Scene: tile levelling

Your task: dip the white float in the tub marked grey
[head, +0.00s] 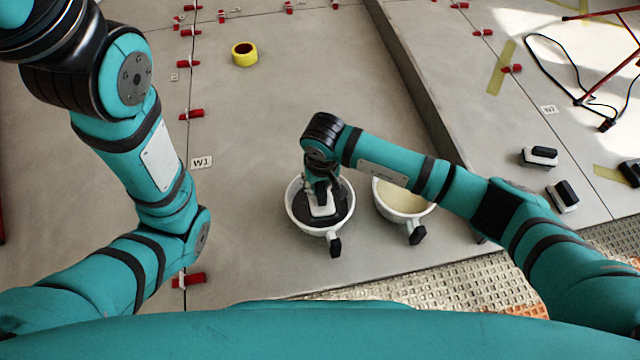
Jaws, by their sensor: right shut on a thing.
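A white float (322,209) is in my right gripper (321,188), which points down over the left of two white tubs. That tub (293,212) holds dark grey material and has a handle with a black grip. The float is inside the tub's rim, low at the grey surface; whether it touches cannot be told from above. No mark on the tub is readable. The gripper's fingers are partly hidden by its own wrist. My left arm bends up along the left side, and its gripper is outside the picture.
A second white tub (405,214) with cream material stands close on the right, partly under my right arm. More floats (539,157) (563,196) lie at the right. Yellow tape (245,54), red clips (191,114) and a raised tile edge (410,75) lie beyond.

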